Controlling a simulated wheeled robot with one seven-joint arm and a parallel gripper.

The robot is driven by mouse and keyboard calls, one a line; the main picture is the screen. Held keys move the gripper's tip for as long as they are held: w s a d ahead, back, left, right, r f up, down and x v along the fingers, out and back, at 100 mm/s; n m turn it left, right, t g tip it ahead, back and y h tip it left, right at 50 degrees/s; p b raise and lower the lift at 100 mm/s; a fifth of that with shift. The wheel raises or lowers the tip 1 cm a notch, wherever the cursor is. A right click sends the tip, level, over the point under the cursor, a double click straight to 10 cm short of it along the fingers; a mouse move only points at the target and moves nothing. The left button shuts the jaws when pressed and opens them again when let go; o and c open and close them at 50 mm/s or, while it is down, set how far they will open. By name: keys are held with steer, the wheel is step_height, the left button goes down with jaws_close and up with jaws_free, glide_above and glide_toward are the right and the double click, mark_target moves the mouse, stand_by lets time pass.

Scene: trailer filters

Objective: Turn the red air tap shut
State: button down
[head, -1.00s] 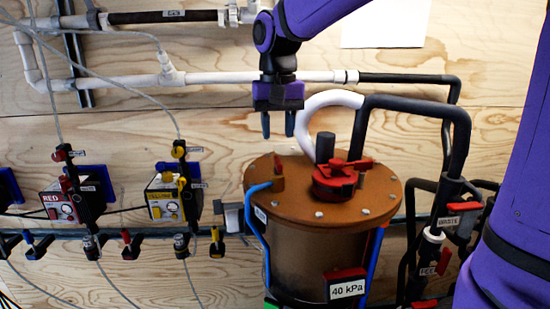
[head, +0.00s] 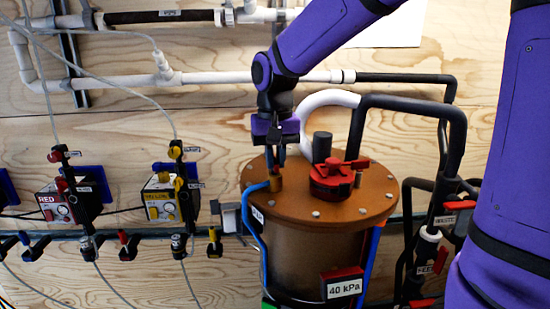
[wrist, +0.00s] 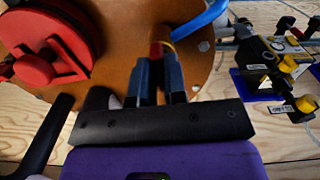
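On the brown lid of the tank a small brass fitting (head: 275,181) with a blue tube stands at the left. In the wrist view a small red piece (wrist: 156,49) shows at this fitting, between my fingertips; it may be the red air tap. My gripper (head: 275,160) points down over the fitting in the head view. In the wrist view my gripper (wrist: 157,70) has a finger on each side of the red piece with a narrow gap; whether they touch it is unclear. Another red tap (head: 57,154) is on the left wall above the box marked RED.
A large red cap (head: 331,180) and a dark post (head: 322,146) stand on the lid (head: 300,212) close to my gripper's right. White and black pipes (head: 420,105) run behind and right. A yellow-labelled box (head: 160,205) is on the wall at left.

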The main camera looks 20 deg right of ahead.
steer(key=shift+m, duration=0.3)
steer(key=m, duration=0.3)
steer(key=shift+m, duration=0.3)
steer(key=m, duration=0.4)
steer(key=shift+a+m, duration=0.1)
steer(key=shift+m, duration=0.2)
steer(key=m, duration=0.4)
steer(key=shift+w, duration=0.1)
steer(key=m, duration=0.5)
stand_by(0.3)
steer(key=c, duration=1.2)
jaws_free()
steer(key=shift+o, duration=0.2)
